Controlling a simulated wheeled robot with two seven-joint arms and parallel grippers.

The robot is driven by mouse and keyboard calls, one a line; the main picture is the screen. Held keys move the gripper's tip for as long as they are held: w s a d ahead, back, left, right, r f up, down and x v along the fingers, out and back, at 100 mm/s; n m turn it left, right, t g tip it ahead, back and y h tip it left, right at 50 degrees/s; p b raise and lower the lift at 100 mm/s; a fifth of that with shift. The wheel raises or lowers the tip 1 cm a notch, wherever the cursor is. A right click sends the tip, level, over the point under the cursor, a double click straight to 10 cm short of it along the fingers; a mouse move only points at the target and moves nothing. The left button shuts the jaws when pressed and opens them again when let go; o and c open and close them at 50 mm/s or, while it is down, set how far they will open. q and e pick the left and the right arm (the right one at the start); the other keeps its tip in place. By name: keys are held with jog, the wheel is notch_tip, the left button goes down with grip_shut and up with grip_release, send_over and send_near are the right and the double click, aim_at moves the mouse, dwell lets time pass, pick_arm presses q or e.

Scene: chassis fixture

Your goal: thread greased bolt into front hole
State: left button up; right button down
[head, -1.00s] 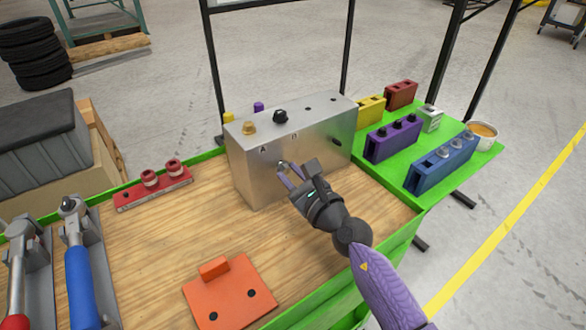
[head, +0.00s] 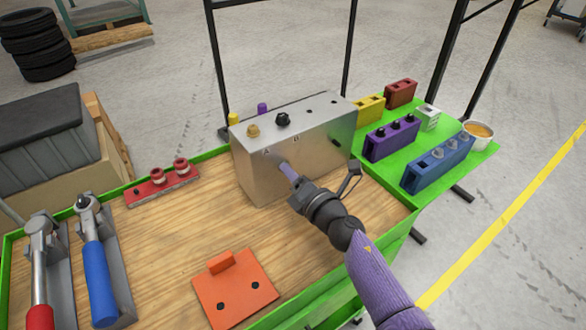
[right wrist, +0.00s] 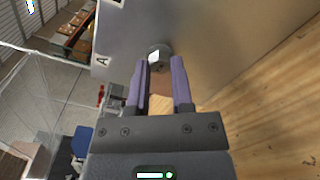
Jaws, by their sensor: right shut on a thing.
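The silver metal chassis block (head: 252,180) stands on the wooden bench top, with letters A and B near its top edge. My right gripper (head: 286,170) reaches its front face below the letter A. In the right wrist view the two purple fingers are shut on the bolt (right wrist: 158,54), whose round metal head shows between the fingertips, against the chassis face (right wrist: 205,45). Its shank and the hole behind it are hidden, so how deep it sits cannot be told. A dark hole (head: 335,142) shows farther right on the front face. My left gripper is not in view.
A red holder (head: 162,187) with two pieces lies left of the chassis. An orange plate (head: 236,290) lies in front. Blue and red-handled tools are far left. Colored blocks, such as the blue one (head: 437,168), and a cup (head: 480,135) stand on the green shelf right.

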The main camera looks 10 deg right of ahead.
jog(key=shift+m, duration=0.3)
jog(key=m+p, duration=0.2)
jog(key=m, duration=0.5)
jog(key=shift+w, duration=0.15)
jog(key=c, duration=0.8)
grip_release()
jog(key=o, duration=0.4)
jog(key=shift+a, duration=0.1)
